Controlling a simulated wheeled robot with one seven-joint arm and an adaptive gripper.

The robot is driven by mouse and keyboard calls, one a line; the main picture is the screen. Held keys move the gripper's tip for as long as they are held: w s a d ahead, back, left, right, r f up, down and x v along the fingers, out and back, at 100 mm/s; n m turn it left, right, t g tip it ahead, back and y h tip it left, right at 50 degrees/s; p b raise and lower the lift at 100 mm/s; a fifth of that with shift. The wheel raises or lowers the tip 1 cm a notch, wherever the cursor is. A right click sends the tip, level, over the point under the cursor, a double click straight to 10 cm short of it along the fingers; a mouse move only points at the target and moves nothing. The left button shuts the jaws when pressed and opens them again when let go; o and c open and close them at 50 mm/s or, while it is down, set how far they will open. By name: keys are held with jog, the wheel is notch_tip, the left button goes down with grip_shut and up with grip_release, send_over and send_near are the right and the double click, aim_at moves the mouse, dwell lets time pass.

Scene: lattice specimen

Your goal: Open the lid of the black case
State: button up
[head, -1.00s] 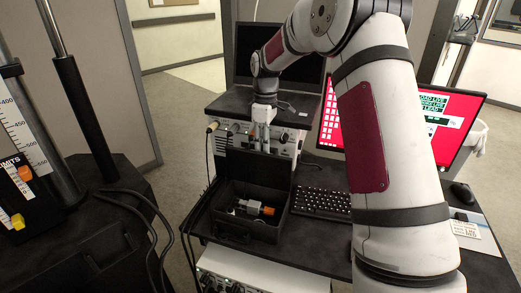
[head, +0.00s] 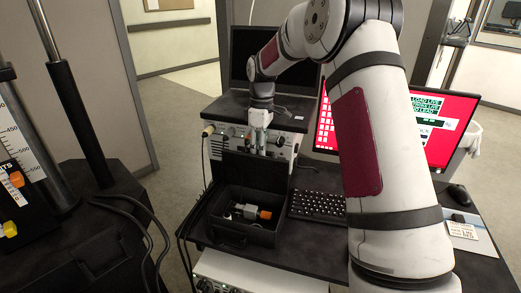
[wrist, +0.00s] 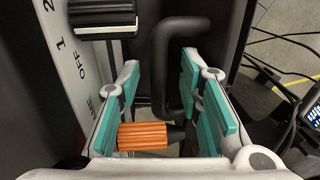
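The black case (head: 262,237) sits on the desk with its inside showing. Its lid (head: 253,174) stands roughly upright at the back. A small grey device with an orange end (head: 250,212) lies inside. My gripper (head: 258,150) points down just above or behind the lid's top edge; I cannot tell whether it touches the lid. In the wrist view my gripper (wrist: 164,105) is open, its teal-padded fingers apart. A dark bent bar (wrist: 165,75) shows between and beyond the fingers, with an orange cylinder (wrist: 142,136) near the left finger.
An instrument with knobs (head: 220,143) stands right behind the lid, under a shelf with a dark screen. A keyboard (head: 317,205) and a red monitor (head: 440,130) are to the right. Black cables (head: 150,225) run at the left. Clear floor shows further left.

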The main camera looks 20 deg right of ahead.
notch_tip(320, 180, up, 12)
jog(key=shift+w+d, duration=0.3)
jog(key=shift+w, duration=0.1)
